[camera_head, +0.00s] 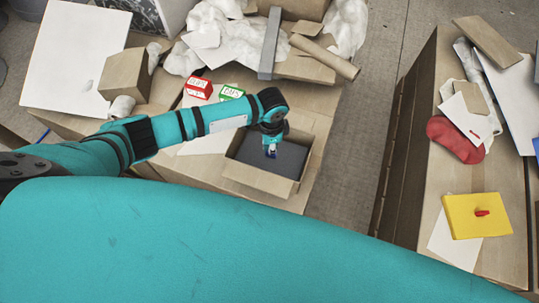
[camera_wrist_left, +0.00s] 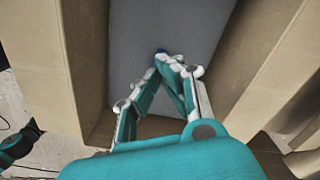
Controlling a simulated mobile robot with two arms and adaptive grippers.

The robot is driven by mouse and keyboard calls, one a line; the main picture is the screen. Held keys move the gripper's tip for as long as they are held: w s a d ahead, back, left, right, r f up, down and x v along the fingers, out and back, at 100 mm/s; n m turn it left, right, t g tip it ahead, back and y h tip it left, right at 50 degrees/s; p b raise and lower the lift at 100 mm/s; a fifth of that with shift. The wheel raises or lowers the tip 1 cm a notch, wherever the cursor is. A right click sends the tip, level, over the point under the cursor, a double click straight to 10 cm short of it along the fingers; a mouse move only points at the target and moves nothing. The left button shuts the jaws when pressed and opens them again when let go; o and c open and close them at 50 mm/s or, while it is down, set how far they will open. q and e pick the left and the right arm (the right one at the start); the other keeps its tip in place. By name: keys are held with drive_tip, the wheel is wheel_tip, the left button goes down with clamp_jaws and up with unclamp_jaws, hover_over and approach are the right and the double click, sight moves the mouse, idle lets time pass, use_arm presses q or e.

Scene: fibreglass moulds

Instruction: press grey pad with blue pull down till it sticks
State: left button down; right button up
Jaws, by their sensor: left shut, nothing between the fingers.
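The grey pad (camera_head: 292,157) lies inside an open cardboard box (camera_head: 259,180) on the near table. It also shows between the box walls in the left wrist view (camera_wrist_left: 192,22). A small blue pull (camera_wrist_left: 161,50) shows at my fingertips. My left gripper (camera_head: 271,150) reaches down into the box from above, over the pad's middle. In the left wrist view the gripper (camera_wrist_left: 165,60) has its fingertips together, at the blue pull, with nothing held between them. Whether the tips touch the pull or the pad cannot be told. My right gripper is not in view.
Crumpled paper and a cardboard tube (camera_head: 324,56) lie farther back. A yellow pad with a red pull (camera_head: 470,216) and a red cloth (camera_head: 455,138) lie on the right table, across a floor gap.

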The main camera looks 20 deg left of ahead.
use_arm(q)
drive_tip(key=shift+f+b, duration=0.4)
drive_tip(key=shift+f, duration=0.35)
drive_tip(key=shift+r, duration=0.1)
idle(0.5)
drive_tip(key=shift+r+p, duration=0.45)
drive_tip(key=shift+p, duration=0.15)
wheel_tip(320, 180, up, 6)
drive_tip(key=p, duration=0.7)
